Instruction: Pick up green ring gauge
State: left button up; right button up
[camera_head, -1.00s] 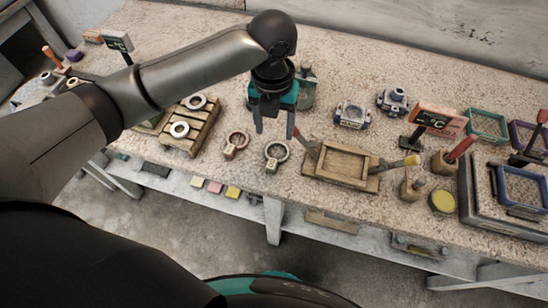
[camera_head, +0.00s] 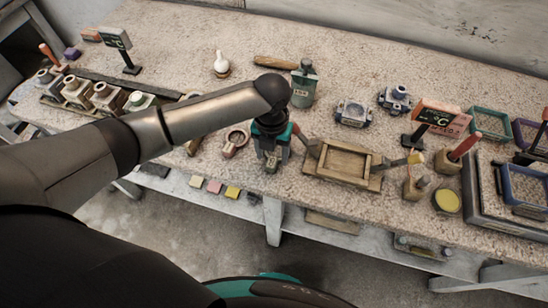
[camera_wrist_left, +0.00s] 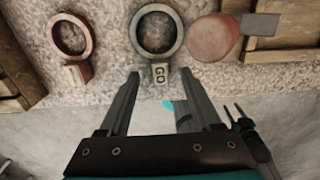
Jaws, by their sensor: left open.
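The green ring gauge shows in the left wrist view as a grey-green ring (camera_wrist_left: 157,32) with a short handle marked GO, lying flat on the bench. In the head view my left gripper (camera_head: 270,167) covers most of it. In the left wrist view my left gripper (camera_wrist_left: 160,75) is open and empty, with its fingertips on either side of the handle's end. I cannot tell whether they touch it. A dark two-pronged part (camera_wrist_left: 236,115) at lower right in that view may be my right gripper; its state is unclear.
A pink ring gauge (camera_head: 235,142) lies just left, also in the left wrist view (camera_wrist_left: 72,37). A round reddish object (camera_wrist_left: 213,38) lies close on the right. A wooden tray (camera_head: 345,180) stands to the right, and a grey-green canister (camera_head: 304,88) behind. The bench's front edge is close.

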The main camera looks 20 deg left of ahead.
pick_arm(q)
notch_tip(320, 180, down, 2)
grip_shut()
dwell(0.6)
